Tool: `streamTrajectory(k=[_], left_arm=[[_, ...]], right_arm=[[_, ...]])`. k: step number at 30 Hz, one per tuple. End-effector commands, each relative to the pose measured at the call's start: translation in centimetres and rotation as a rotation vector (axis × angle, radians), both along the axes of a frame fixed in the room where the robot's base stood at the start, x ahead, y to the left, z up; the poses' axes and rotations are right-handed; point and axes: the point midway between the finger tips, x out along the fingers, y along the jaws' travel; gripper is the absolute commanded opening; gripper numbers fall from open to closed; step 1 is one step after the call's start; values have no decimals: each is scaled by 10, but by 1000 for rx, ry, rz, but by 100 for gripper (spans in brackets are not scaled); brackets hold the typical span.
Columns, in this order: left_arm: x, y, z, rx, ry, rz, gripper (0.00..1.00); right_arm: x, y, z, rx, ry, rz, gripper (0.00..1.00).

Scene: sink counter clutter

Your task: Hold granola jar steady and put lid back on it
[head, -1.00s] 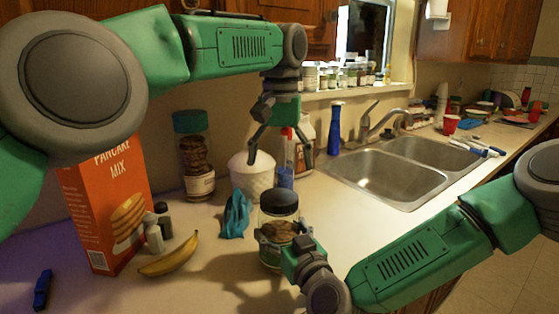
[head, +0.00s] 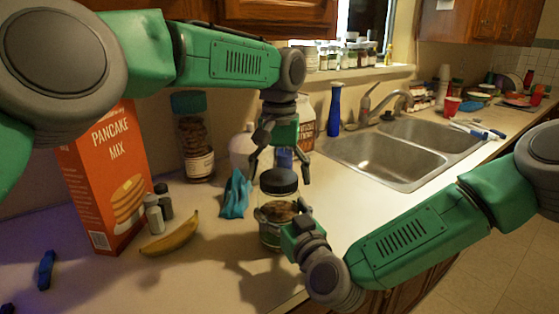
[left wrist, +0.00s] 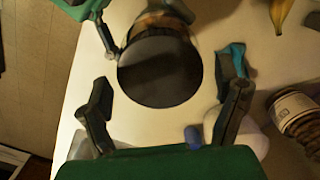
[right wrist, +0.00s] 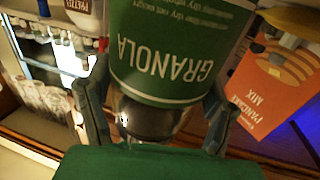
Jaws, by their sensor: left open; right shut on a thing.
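The granola jar (head: 272,238) is a clear jar with a green label and stands upright on the counter. In the right wrist view its label reads GRANOLA upside down (right wrist: 165,65). A dark round lid (head: 279,181) sits on top of the jar; whether it is seated tightly I cannot tell. My right gripper (head: 277,221) is shut around the jar's side. My left gripper (head: 278,176) is open above the jar, its fingers on either side of the lid. In the left wrist view the lid (left wrist: 160,70) lies between the spread fingers, with visible gaps.
A blue cloth (head: 235,195) lies just left of the jar, near a white canister (head: 242,150). A banana (head: 170,238), two small shakers (head: 154,215) and a pancake mix box (head: 105,180) stand farther left. The sink (head: 390,160) is at the right.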

Motion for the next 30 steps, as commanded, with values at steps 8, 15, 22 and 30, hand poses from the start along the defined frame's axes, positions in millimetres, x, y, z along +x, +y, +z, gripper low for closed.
streamTrajectory(k=[8, 15, 22, 30], left_arm=[[0, 0, -4, -1, -1, 1, 84], [0, 0, -4, -1, -1, 0, 31], [0, 0, -4, -1, -1, -39, 31], [0, 0, -4, -1, -1, -71, 90]], right_arm=[[0, -1, -1, -1, 2, -1, 0], [0, -1, -1, -1, 2, -1, 0], [0, 0, -1, 0, 1, -1, 0], [0, 0, 0, -1, 1, -1, 0]])
